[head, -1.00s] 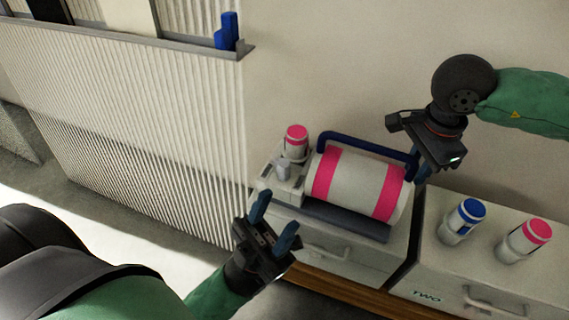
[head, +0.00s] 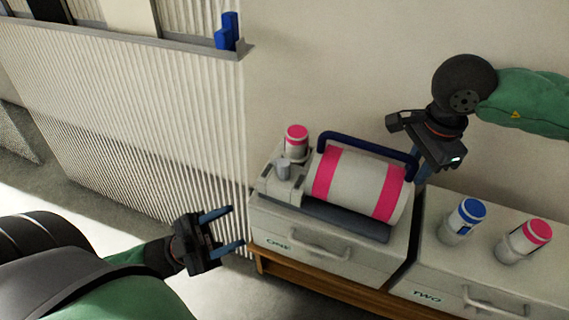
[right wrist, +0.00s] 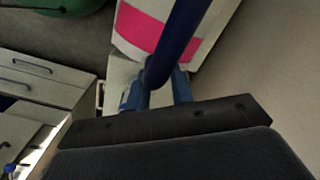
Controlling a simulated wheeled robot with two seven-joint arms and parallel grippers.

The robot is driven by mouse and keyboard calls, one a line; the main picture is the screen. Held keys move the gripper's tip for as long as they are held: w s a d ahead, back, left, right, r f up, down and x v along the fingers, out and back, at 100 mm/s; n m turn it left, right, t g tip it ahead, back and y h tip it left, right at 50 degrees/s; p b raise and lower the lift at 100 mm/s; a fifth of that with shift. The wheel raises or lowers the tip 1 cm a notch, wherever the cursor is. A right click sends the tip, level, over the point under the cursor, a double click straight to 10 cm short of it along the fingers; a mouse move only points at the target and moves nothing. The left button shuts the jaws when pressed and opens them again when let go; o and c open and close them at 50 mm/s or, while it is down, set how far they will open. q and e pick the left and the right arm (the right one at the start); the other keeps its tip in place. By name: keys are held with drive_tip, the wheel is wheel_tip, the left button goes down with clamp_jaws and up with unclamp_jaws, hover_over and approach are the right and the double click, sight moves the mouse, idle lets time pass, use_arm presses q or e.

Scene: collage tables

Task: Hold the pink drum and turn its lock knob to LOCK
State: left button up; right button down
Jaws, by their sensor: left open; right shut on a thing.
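The pink drum (head: 352,182), white with two pink bands, lies on its side in a grey cradle on the cabinet marked ONE. A dark blue bar handle (head: 365,151) runs along its back. My right gripper (head: 421,172) is at the handle's right end. In the right wrist view its fingers are shut on the blue handle (right wrist: 178,40). A small grey knob (head: 284,168) stands on the block left of the drum; its marking is too small to read. My left gripper (head: 231,228) is open and empty, left of the cabinet and apart from the knob.
A pink-capped bottle (head: 296,142) stands behind the knob. A blue-capped bottle (head: 462,221) and another pink-capped bottle (head: 525,240) stand on cabinet TWO (head: 428,262). A ribbed panel (head: 150,130) rises at the left. Floor is free around my left gripper.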

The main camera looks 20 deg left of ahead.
use_arm(q)
drive_tip(key=a+f+y, duration=0.1)
drive_tip(key=n+g+y, duration=0.1)
drive_tip(key=n+y, duration=0.6)
drive_tip(key=n, duration=0.1)
approach(278, 168)
drive_tip(key=shift+s+a+r, duration=0.1)
drive_tip(key=shift+s+r, duration=0.05)
drive_tip(key=shift+r, duration=0.05)
drive_tip(key=shift+x, duration=5.85)
drive_tip(key=shift+c, duration=0.3)
